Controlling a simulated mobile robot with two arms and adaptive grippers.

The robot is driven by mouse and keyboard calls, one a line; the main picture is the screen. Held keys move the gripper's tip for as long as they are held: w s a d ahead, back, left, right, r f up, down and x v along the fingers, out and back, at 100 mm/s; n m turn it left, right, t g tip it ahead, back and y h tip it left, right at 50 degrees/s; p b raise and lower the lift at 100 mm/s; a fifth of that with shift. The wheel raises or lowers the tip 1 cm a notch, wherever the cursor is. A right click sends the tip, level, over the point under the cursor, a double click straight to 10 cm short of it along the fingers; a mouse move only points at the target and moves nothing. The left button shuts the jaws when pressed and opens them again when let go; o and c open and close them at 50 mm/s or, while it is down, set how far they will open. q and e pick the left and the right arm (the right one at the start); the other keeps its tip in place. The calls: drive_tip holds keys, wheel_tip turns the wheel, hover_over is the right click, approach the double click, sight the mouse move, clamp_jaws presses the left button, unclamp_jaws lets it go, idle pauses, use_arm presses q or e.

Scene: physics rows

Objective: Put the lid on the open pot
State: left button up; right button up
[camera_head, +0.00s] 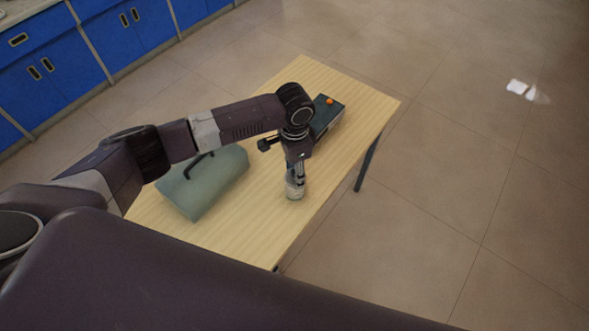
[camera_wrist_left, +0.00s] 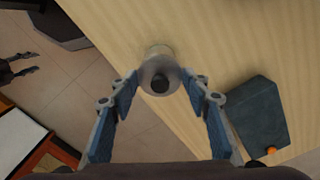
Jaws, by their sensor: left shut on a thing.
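My left gripper (camera_wrist_left: 160,78) is shut on a pale round lid with a dark knob (camera_wrist_left: 161,84), with one finger at each side of it. In the head view, the left gripper (camera_head: 295,180) points down at a small pale pot (camera_head: 295,194) near the table's right edge. In the left wrist view, the pot (camera_wrist_left: 157,50) shows just behind the lid. The lid overlaps the pot in this view, and I cannot tell whether they touch. A dark two-pronged shape at the left edge of the wrist view may be my right gripper (camera_wrist_left: 18,66); its state is unclear.
The light wooden table (camera_head: 250,220) also holds a grey-green case with a dark handle (camera_head: 208,183) and a dark box with an orange knob (camera_head: 326,117). The box lies behind the gripper. Blue cabinets (camera_head: 50,75) stand at the back left. The floor to the right is mostly clear.

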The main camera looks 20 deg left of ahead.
idle(0.3)
use_arm(q)
drive_tip(key=shift+p, duration=0.45)
idle(0.9)
drive_tip(key=shift+f+p, duration=0.15)
drive_tip(key=shift+p, duration=0.5)
idle(0.5)
idle(0.4)
drive_tip(key=o, duration=1.7)
drive_tip(key=shift+c, duration=0.2)
